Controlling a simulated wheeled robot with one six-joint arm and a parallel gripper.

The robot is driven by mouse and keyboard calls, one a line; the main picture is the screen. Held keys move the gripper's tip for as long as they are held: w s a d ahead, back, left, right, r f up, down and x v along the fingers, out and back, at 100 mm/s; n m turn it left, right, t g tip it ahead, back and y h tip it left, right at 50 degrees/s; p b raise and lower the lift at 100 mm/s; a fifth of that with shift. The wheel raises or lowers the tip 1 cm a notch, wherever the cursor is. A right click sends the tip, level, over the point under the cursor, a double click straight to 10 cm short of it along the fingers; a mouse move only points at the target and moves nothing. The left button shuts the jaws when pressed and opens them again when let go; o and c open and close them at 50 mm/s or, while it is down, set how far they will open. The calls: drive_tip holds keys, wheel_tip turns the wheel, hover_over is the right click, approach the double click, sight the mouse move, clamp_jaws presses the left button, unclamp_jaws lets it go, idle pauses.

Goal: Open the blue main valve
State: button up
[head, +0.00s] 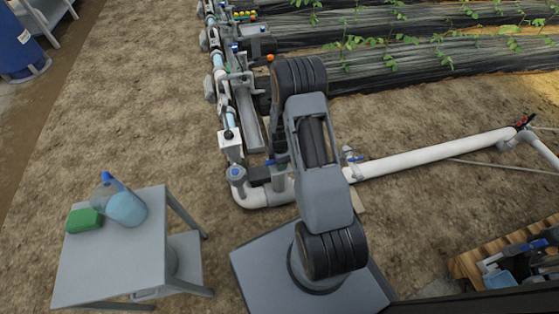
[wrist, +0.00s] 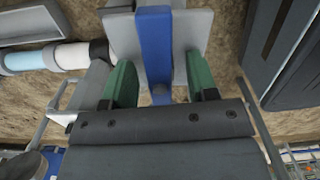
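In the wrist view a blue lever handle (wrist: 155,45) runs up the middle, in front of a pale grey plate (wrist: 196,38). My gripper (wrist: 160,72) has its two green fingers apart, one on each side of the blue handle. A gap shows between the right finger and the handle; the left finger is very close to it, and I cannot tell whether it touches. In the head view my arm hides most of the gripper's surroundings. Small blue parts show on the pipework there, but I cannot tell which one is this handle.
A white pipe (head: 440,153) runs right from the skid's corner. A wooden crate (head: 466,266) is at lower right. A dark box (wrist: 290,50) is right of my gripper.

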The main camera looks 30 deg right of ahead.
drive_tip(key=shift+o, duration=0.2)
wheel_tip(320, 180, up, 10)
drive_tip(key=p, duration=0.7)
drive_tip(key=shift+r+p, duration=0.1)
drive_tip(key=shift+p, duration=0.25)
